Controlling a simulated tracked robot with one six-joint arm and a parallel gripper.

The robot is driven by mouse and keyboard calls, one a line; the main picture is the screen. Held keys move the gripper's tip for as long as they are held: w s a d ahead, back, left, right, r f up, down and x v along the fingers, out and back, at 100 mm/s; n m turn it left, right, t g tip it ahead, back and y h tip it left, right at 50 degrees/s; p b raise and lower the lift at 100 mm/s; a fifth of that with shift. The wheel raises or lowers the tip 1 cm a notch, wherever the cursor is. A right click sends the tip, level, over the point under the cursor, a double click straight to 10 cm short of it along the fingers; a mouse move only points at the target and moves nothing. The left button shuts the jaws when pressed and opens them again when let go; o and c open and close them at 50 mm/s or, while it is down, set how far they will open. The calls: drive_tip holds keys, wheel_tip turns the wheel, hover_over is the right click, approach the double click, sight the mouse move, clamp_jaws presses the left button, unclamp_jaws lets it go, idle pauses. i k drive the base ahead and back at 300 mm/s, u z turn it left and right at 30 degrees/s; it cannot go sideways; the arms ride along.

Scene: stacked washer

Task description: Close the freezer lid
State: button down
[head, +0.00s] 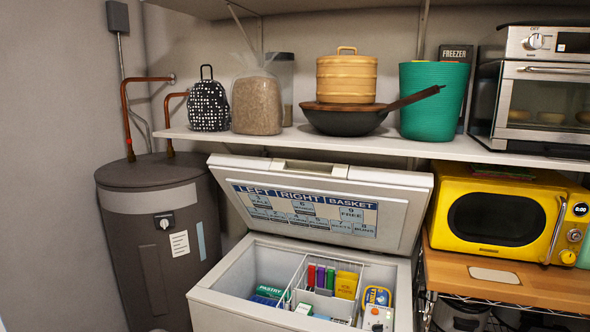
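The white chest freezer (225,300) stands low in the middle of the head view, with its front cut off by the lower edge. Its lid (400,205) is raised and leans back, hinged along the rear edge. A label chart (305,210) is on the lid's inner face. Inside are a white wire basket (297,275), green packets (268,292), red and green upright items (320,277), a yellow packet (346,285) and a tub with a blue and yellow lid (378,296). My gripper is not in view.
A white shelf (340,142) holding a pan (345,122), bamboo steamer and green bin hangs above and behind the lid. A dark water tank (150,240) stands left. A yellow microwave (500,215) on a wooden-topped rack (540,285) stands close on the right.

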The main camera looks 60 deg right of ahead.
sight(366, 208)
drive_tip(key=u, duration=0.85)
drive_tip(key=k, duration=0.75)
drive_tip(key=z, duration=1.2)
drive_tip(key=i, duration=1)
drive_tip(key=z, duration=0.1)
